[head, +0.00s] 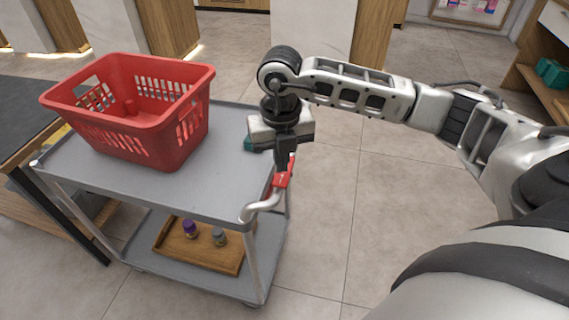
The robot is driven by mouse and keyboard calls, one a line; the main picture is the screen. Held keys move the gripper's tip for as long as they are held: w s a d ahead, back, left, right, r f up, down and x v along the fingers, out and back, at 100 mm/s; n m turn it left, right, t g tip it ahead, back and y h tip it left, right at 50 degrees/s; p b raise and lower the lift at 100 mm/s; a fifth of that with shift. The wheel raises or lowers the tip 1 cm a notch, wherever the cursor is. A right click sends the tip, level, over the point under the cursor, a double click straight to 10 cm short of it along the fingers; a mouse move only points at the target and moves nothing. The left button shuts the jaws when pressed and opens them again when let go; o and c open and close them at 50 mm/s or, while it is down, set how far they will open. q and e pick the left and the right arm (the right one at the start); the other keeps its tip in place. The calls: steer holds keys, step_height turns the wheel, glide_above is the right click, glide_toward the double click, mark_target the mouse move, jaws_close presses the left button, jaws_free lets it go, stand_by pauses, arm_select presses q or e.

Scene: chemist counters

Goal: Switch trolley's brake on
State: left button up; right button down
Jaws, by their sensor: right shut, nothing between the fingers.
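The grey trolley (203,190) stands at the left with a flat top shelf and a lower shelf. A red brake lever (281,181) sits at its right end, close to the curved grey handle (262,206). My right gripper (284,163) points down directly above the red lever, at the right edge of the top shelf. Its fingers are shut with nothing between them. The fingertips look close to or touching the lever; I cannot tell which. My left gripper is not in view.
A red basket (140,140) stands on the top shelf. A wooden tray (172,246) with small jars lies on the lower shelf. A small teal item (247,143) shows behind my gripper. A dark-topped counter (20,115) is at the left. The floor right of the trolley is clear.

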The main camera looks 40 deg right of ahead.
mark_target(281, 178)
step_height(281, 178, up, 5)
steer(key=p, duration=0.3)
steer(key=shift+f, duration=0.1)
stand_by(0.4)
